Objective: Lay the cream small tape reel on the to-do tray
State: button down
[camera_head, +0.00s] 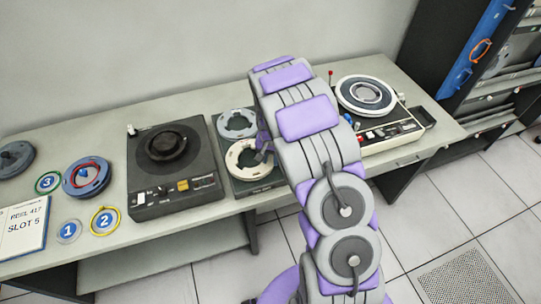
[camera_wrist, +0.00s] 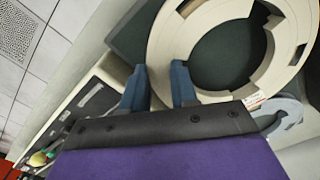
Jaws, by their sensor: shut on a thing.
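The cream small tape reel (camera_head: 234,163) is a flat ring at the middle of the bench, over a dark green tray (camera_head: 258,187); the tray's small front label is unreadable, so I cannot tell if it is the to-do tray. In the wrist view the reel (camera_wrist: 163,45) fills the upper right. My gripper (camera_wrist: 157,82) is shut on its rim, one finger outside the ring and one inside. In the head view my gripper (camera_head: 264,154) is partly hidden by my arm. I cannot tell whether the reel touches the tray.
A grey reel (camera_head: 237,122) lies at the tray's back. A dark tape deck (camera_head: 172,165) stands left; a cream machine (camera_head: 390,127) with a reel on top stands right. A blue-grey reel (camera_head: 86,177), numbered rings and a notebook (camera_head: 22,228) lie further left.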

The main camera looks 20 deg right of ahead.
jog(key=shift+d+f, duration=0.15)
jog(key=shift+d, duration=0.55)
jog(key=shift+s+a, duration=0.1)
jog(key=shift+a, duration=0.7)
jog(key=shift+d, duration=0.1)
jog(key=shift+d, duration=0.35)
jog(key=shift+d+p, duration=0.15)
jog(key=shift+p, duration=0.4)
jog(key=shift+f, duration=1.2)
dwell(0.9)
jog(key=c, duration=0.8)
grip_release()
jog(key=c, duration=0.3)
